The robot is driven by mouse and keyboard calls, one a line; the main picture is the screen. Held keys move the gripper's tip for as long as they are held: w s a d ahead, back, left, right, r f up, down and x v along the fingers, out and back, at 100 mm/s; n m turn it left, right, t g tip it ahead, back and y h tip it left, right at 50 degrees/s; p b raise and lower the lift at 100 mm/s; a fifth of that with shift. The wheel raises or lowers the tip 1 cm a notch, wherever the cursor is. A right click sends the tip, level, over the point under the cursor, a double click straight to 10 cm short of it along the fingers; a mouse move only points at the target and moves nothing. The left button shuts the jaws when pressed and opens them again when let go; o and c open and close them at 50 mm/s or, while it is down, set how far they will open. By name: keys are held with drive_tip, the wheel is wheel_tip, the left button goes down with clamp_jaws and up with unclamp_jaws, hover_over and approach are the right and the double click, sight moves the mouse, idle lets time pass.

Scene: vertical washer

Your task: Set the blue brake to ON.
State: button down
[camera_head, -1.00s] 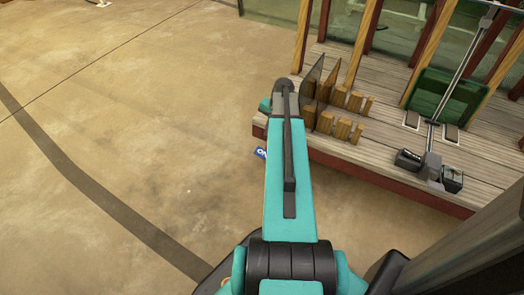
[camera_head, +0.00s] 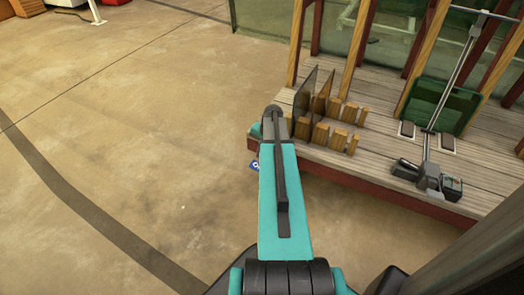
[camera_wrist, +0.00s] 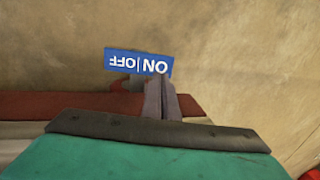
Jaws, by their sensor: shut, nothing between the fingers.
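The blue brake plate (camera_wrist: 138,62) shows in the wrist view, marked ON and OFF in white. It appears upside down there, with ON on the right. Its blue edge (camera_head: 254,165) also shows in the head view, just left of my teal arm and below the deck's edge. My gripper (camera_wrist: 162,82) is shut and empty in the wrist view. Its grey fingertips overlap the plate's lower right edge, near ON; I cannot tell whether they touch it. In the head view the gripper is hidden behind my arm.
A wooden deck (camera_head: 395,165) with a dark red edge lies right of my arm. It carries upright wooden pieces and thin panels (camera_head: 305,92), a green seat-like panel (camera_head: 440,106) and grey boxes (camera_head: 428,178). Open concrete floor (camera_head: 130,120) lies to the left.

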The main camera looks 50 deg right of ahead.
sight(253, 164)
drive_tip(key=shift+b+x, duration=1.35)
drive_tip(key=shift+x, duration=2)
drive_tip(key=shift+w+a+p, duration=0.1)
drive_tip(key=shift+p, duration=0.3)
drive_tip(key=shift+w+f+g+p, duration=0.1)
drive_tip(key=shift+w+g+p, duration=0.15)
drive_tip(key=shift+g+p, duration=0.75)
drive_tip(key=p, duration=0.2)
drive_tip(key=g+p, duration=0.1)
drive_tip(key=shift+w+a+f+h+p, duration=0.1)
drive_tip(key=shift+w+f+h+p, duration=0.2)
drive_tip(key=shift+w+p, duration=0.1)
drive_tip(key=shift+w+f+g+p, duration=0.15)
drive_tip(key=shift+f+g+p, duration=0.25)
drive_tip(key=shift+g+p, duration=0.5)
drive_tip(key=shift+a+f+p, duration=0.1)
drive_tip(key=shift+p, duration=0.2)
drive_tip(key=shift+w+a+f, duration=0.1)
drive_tip(key=shift+w+f, duration=0.1)
drive_tip(key=shift+f, duration=0.15)
drive_tip(key=shift+r+p, duration=0.2)
drive_tip(key=shift+p, duration=0.2)
